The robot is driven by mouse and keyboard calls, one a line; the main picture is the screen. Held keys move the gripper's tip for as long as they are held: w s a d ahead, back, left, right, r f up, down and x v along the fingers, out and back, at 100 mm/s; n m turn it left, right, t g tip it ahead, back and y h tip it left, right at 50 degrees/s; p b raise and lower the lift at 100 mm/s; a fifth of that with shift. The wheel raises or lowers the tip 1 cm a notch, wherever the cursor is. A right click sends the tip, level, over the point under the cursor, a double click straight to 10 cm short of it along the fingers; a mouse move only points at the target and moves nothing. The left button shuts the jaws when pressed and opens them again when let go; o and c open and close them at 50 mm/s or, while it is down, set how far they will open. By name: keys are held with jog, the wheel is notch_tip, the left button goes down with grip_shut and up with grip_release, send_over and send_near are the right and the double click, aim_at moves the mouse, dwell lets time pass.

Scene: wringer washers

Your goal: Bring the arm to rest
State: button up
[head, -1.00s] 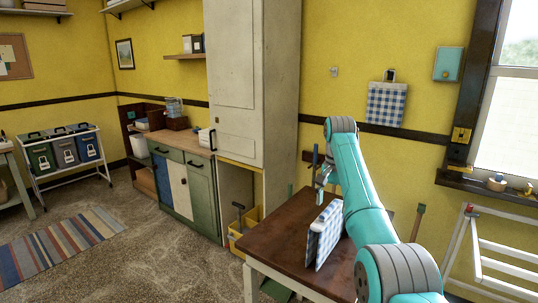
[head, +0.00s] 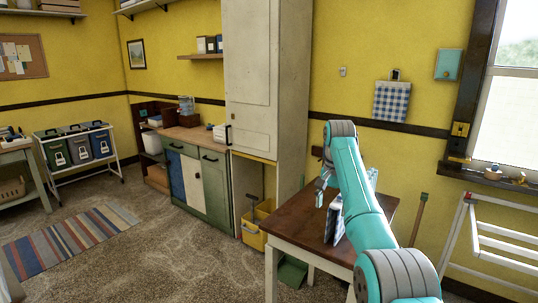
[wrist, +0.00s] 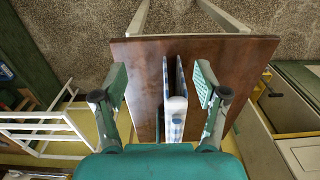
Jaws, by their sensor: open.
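My teal arm reaches out over the brown table (head: 292,216) in the head view, bent at its grey joints. My gripper (wrist: 161,78) is open in the wrist view, its two fingers well apart. It shows small and partly hidden by the arm in the head view (head: 323,190). A blue-and-white checked cloth piece (wrist: 176,108) stands upright on the tabletop, between the fingers as seen from the wrist, with gaps on both sides. In the head view this piece (head: 334,222) is partly covered by my arm.
A tall white cupboard (head: 248,75) and a green-and-blue cabinet (head: 197,183) stand left of the table. A yellow bucket (head: 253,238) is on the floor beside it. A white drying rack (head: 455,235) stands at right. Open floor with a striped rug (head: 70,235) lies left.

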jog(key=s+f+n+t, duration=0.1)
jog(key=s+f+t, duration=0.1)
jog(key=f, duration=1.4)
jog(key=s+f+n+t, duration=0.1)
jog(key=s+f, duration=0.2)
jog(key=f, duration=1.3)
jog(key=s+f+n+t, duration=0.2)
jog(key=s+f+t, duration=0.2)
jog(key=s+f, duration=1.5)
jog(key=s+r+n+t, duration=0.1)
jog(key=s+r+t, duration=0.15)
jog(key=s, duration=1.15)
jog(key=s+r+t, duration=0.2)
jog(key=s+r, duration=0.2)
jog(key=s, duration=1.1)
jog(key=s+r+n+t, duration=0.1)
jog(key=s+r, duration=0.7)
jog(key=r, duration=0.3)
jog(key=s+r+n+t, duration=0.1)
jog(key=s+r+t, duration=0.1)
jog(key=s+r, duration=0.6)
notch_tip(320, 180, up, 4)
jog(key=shift+s+a+r, duration=0.1)
jog(key=shift+s+a, duration=0.05)
jog(key=shift+a, duration=0.05)
